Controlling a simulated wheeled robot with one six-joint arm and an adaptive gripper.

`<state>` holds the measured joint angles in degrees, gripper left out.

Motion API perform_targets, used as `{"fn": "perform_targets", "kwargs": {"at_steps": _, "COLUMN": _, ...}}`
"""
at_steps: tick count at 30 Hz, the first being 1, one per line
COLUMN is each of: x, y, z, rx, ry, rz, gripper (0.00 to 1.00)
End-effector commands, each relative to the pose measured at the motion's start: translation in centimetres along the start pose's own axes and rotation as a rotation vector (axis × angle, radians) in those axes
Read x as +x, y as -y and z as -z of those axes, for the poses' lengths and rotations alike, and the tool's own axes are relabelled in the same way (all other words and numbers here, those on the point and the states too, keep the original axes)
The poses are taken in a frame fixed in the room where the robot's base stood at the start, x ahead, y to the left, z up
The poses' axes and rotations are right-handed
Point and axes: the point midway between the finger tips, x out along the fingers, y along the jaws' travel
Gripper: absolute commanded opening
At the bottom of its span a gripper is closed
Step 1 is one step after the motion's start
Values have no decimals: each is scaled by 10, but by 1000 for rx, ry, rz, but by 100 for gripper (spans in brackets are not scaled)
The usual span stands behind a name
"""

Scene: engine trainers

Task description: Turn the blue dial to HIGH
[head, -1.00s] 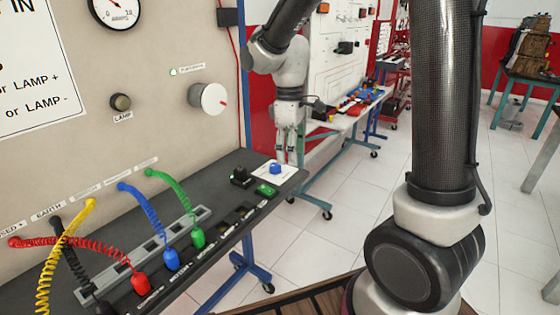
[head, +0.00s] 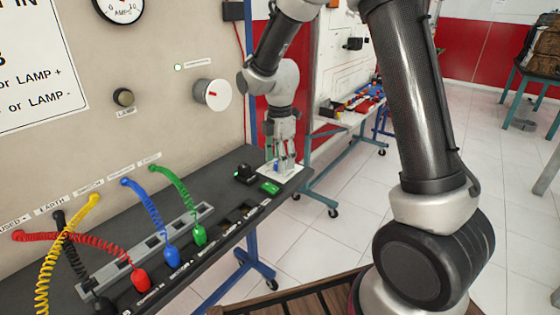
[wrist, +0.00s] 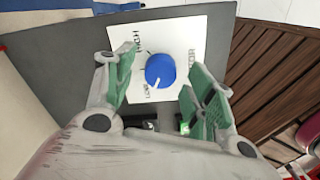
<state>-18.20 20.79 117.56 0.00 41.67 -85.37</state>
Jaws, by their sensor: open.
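The blue dial (wrist: 160,69) sits on a white square plate (wrist: 188,32) at the right end of the dark bench shelf. In the wrist view its white pointer mark points down and slightly left, near a label that seems to read LOW. The HIGH label (wrist: 138,42) is at the plate's upper left. My gripper (wrist: 167,85) is open, with its green-padded fingers on either side of the dial and gaps between them and it. In the head view my gripper (head: 283,162) is over the plate and mostly hides the dial.
A black switch (head: 244,173) and a green block (head: 270,187) are close beside the plate. Coiled leads with red, blue (head: 171,256) and green plugs stand along the shelf to the left.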

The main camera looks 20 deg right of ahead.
Motion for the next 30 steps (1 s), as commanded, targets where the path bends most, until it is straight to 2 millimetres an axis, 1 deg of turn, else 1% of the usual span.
{"fn": "perform_targets", "kwargs": {"at_steps": 3, "x": 8, "y": 0, "z": 0, "rx": 1, "ry": 0, "rz": 1, "gripper": 55}}
{"fn": "perform_targets", "kwargs": {"at_steps": 11, "x": 10, "y": 0, "z": 0, "rx": 1, "ry": 0, "rz": 0, "gripper": 55}}
{"fn": "perform_targets", "kwargs": {"at_steps": 14, "x": 10, "y": 0, "z": 0, "rx": 1, "ry": 0, "rz": 0, "gripper": 38}}
{"fn": "perform_targets", "kwargs": {"at_steps": 18, "x": 10, "y": 0, "z": 0, "rx": 1, "ry": 0, "rz": 0, "gripper": 13}}
{"fn": "perform_targets", "kwargs": {"at_steps": 19, "x": 10, "y": 0, "z": 0, "rx": 1, "ry": 0, "rz": 0, "gripper": 8}}
{"fn": "perform_targets", "kwargs": {"at_steps": 26, "x": 10, "y": 0, "z": 0, "rx": 11, "ry": 0, "rz": 0, "gripper": 8}}
{"fn": "perform_targets", "kwargs": {"at_steps": 30, "x": 9, "y": 0, "z": 0, "rx": 47, "ry": 0, "rz": -1, "gripper": 8}}
